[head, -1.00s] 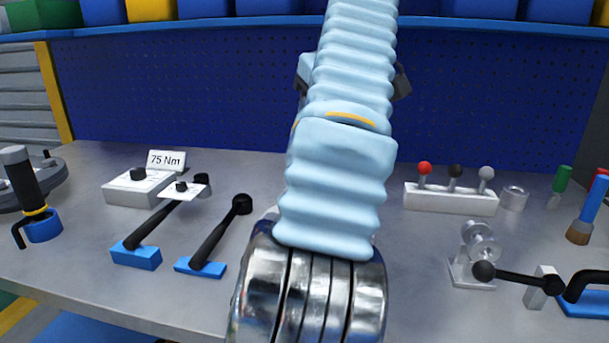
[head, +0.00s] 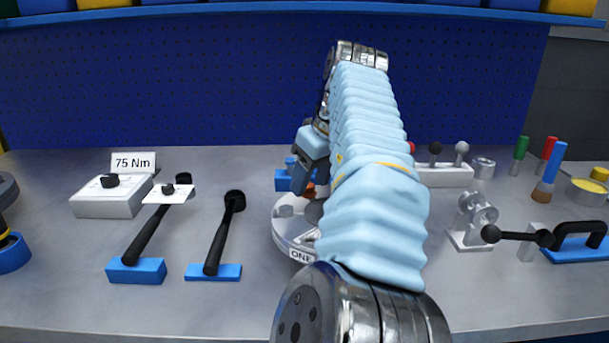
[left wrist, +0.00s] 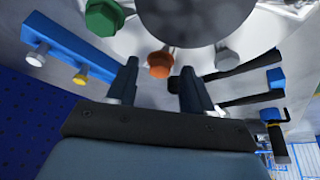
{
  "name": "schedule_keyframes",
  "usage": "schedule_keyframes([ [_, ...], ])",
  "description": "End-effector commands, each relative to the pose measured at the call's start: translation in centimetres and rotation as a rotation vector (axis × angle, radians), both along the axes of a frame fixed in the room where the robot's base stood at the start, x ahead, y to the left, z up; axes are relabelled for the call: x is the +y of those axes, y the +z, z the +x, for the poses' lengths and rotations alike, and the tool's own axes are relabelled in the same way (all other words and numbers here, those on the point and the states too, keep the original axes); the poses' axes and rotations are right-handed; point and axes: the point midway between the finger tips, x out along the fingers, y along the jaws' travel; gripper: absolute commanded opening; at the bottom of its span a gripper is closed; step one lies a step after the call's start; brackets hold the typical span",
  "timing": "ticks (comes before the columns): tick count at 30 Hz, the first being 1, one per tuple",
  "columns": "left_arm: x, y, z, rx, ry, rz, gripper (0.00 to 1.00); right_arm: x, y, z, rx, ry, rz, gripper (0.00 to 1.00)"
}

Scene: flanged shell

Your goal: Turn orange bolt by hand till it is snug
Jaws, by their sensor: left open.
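The orange bolt (left wrist: 158,66) has a hex head and shows between my left fingertips in the left wrist view, with a gap on both sides. In the head view only a bit of the orange bolt (head: 308,189) shows beneath my left gripper (head: 303,186). That left gripper (left wrist: 159,72) is open and points down at the shell; I cannot tell whether its tips reach around the bolt head. The flanged shell (head: 283,232), pale grey with a "ONE" label, is partly hidden by my left arm. A green bolt (left wrist: 103,18) and a grey bolt (left wrist: 228,55) sit either side.
A blue rack (left wrist: 55,42) holds a white and a yellow bolt beside the shell. Two black-handled wrenches (head: 222,232) and a "75 Nm" box (head: 112,197) stand left. A metal fixture (head: 474,220) and lever block (head: 445,176) stand right. The front bench strip is clear.

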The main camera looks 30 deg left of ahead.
Motion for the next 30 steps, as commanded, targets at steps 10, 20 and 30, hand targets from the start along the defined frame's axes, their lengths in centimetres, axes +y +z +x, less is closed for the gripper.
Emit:
schedule_keyframes([
  [10,0.0,0.0,0.0,0.0,0.0,0.0,0.14,0.0,0.0,0.0,0.0,0.0,0.0,0.43],
  [20,0.0,0.0,0.0,0.0,-0.014,0.0,0.0,0.0,-0.1,0.0,0.0,0.0,0.0,0.43],
  [30,0.1,-0.2,-0.2,-0.003,-0.18,-0.003,0.0,0.0,-1.5,0.0,0.0,-0.002,-0.001,0.43],
])
